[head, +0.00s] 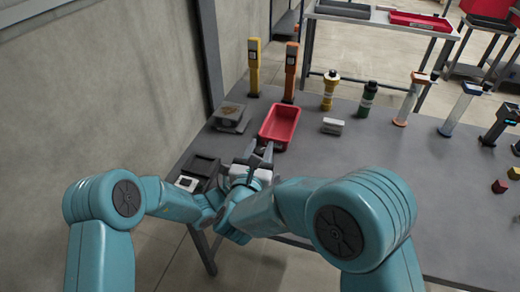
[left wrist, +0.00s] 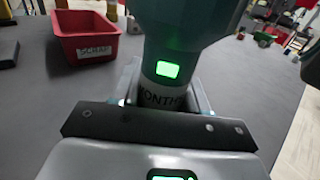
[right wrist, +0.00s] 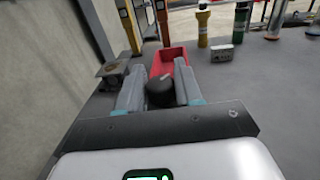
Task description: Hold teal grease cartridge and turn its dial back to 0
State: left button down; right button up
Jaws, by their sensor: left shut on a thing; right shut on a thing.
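The teal grease cartridge (left wrist: 185,30) fills the top middle of the left wrist view. It has a lit green window and a pale band lettered "MONTHS" (left wrist: 163,98). My left gripper (left wrist: 163,88) is shut on it, one finger on each side. In the right wrist view, a round black dial (right wrist: 160,94) with a pale mark sits between the fingers of my right gripper (right wrist: 160,88), which is shut on it. I cannot read the dial's setting.
A red scrap bin (head: 280,127) stands just beyond the grippers. Yellow (head: 330,92) and green (head: 368,98) cartridges stand farther back.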

aim_at(260, 150)
jog(key=o, duration=0.9)
jog(key=shift+o, duration=0.2)
notch_tip(260, 150, up, 10)
jog(key=shift+r, duration=0.1)
